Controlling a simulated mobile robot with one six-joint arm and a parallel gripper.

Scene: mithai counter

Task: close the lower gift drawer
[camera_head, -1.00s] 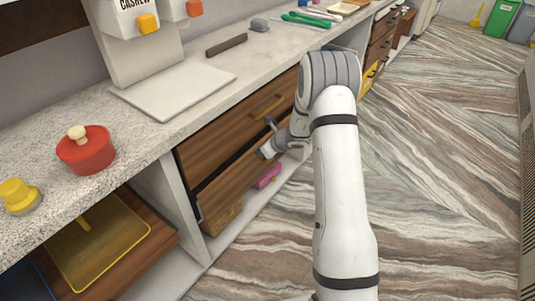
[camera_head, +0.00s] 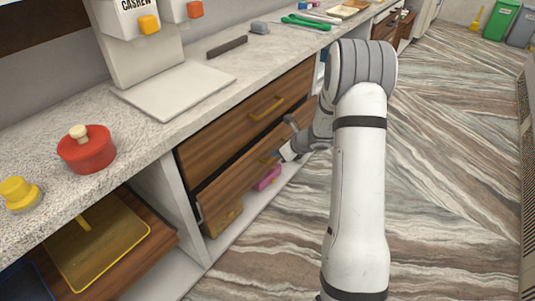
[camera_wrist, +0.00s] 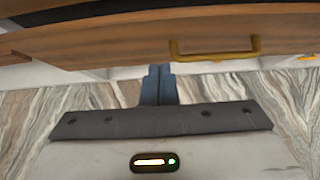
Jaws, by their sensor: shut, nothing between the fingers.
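The lower gift drawer (camera_head: 232,187) is a brown wooden front below the upper drawer (camera_head: 225,140). It stands slightly proud of the cabinet, with a dark gap above it. In the wrist view the drawer front (camera_wrist: 110,45) runs across the top, with its brass handle (camera_wrist: 215,54) right of centre. My gripper (camera_head: 277,157) is at the right part of this front. In the wrist view my gripper's fingers (camera_wrist: 160,70) are together and empty, pointing at the front just left of the handle. I cannot tell whether they touch it.
The upper drawer has a brass handle (camera_head: 267,108) and looks shut. The counter (camera_head: 60,115) holds a red lidded pot (camera_head: 86,152). The patterned floor (camera_head: 450,150) is clear.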

